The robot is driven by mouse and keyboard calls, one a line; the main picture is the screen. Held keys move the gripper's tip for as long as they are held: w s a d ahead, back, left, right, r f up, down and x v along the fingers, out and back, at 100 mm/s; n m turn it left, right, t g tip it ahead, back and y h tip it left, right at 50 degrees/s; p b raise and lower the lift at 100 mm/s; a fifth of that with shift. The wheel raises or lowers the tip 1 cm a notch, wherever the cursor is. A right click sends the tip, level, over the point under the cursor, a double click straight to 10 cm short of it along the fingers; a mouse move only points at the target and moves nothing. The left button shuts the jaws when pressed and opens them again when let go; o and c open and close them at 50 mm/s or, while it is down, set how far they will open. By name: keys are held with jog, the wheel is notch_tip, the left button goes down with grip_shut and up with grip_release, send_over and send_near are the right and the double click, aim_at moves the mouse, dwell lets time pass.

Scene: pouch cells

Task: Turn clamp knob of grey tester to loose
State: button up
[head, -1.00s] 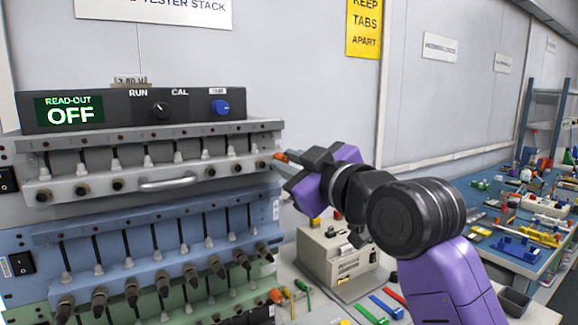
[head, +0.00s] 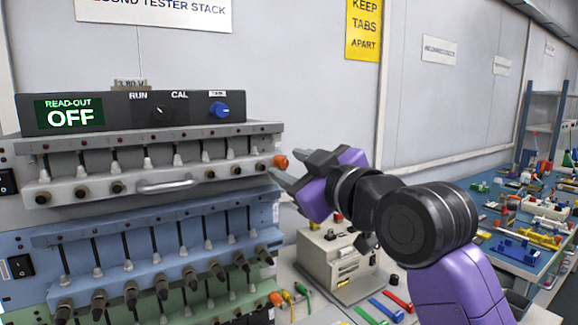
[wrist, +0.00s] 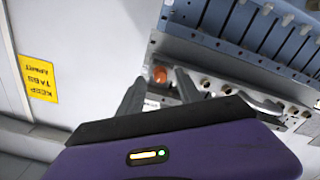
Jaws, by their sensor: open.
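The grey tester (head: 150,188) is the top drawer of the stack, with a row of clamps and a bar handle. Its orange clamp knob (head: 280,161) is at the right end of the front. It also shows in the wrist view (wrist: 160,75), between and beyond the fingertips. My gripper (head: 279,171) is open and empty just right of and below the knob in the head view. The knob looks clear of both fingers. I cannot make out a mark showing how far it is turned.
Above is a black panel (head: 180,112) with a blue dial and a read-out saying OFF. Blue (head: 150,225) and green tester drawers lie below. A beige box (head: 335,262) and coloured strips stand on the bench to the right. A tool-covered blue table is farther right.

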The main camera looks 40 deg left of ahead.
jog(key=v, duration=0.6)
jog(key=shift+s+d, duration=0.15)
jog(key=shift+d, duration=0.15)
